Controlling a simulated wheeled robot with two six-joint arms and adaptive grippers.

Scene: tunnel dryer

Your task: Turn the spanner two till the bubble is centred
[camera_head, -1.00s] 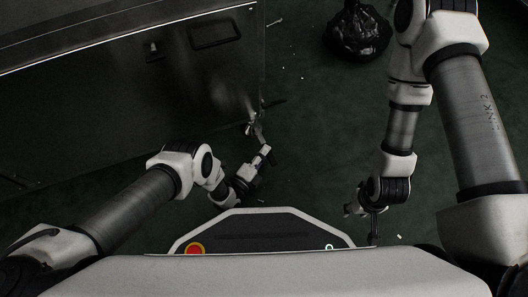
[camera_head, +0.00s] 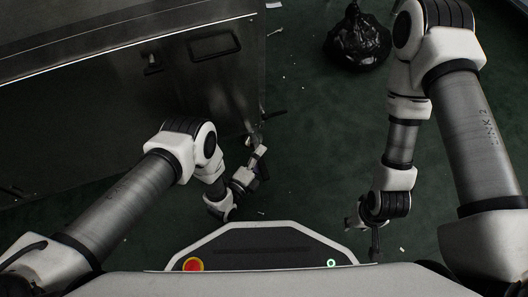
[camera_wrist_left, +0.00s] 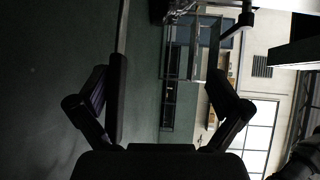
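A small metal fitting (camera_head: 254,138) shows at the lower right corner of the dryer, with a thin dark bar (camera_head: 273,115) sticking out just above it. I cannot tell which part is the spanner two. No bubble level can be made out. My left gripper (camera_head: 262,162) is just below this fitting in the head view; contact cannot be judged there. In the left wrist view its two fingers stand wide apart with nothing between them (camera_wrist_left: 168,75). My right gripper (camera_head: 364,230) hangs low at the right.
The dark metal dryer casing (camera_head: 110,110) fills the upper left. A black rubbish bag (camera_head: 358,42) stands on the green floor (camera_head: 310,150). The floor between dryer and right arm is mostly clear, with small pale scraps. Windows (camera_wrist_left: 258,125) show in the wrist view.

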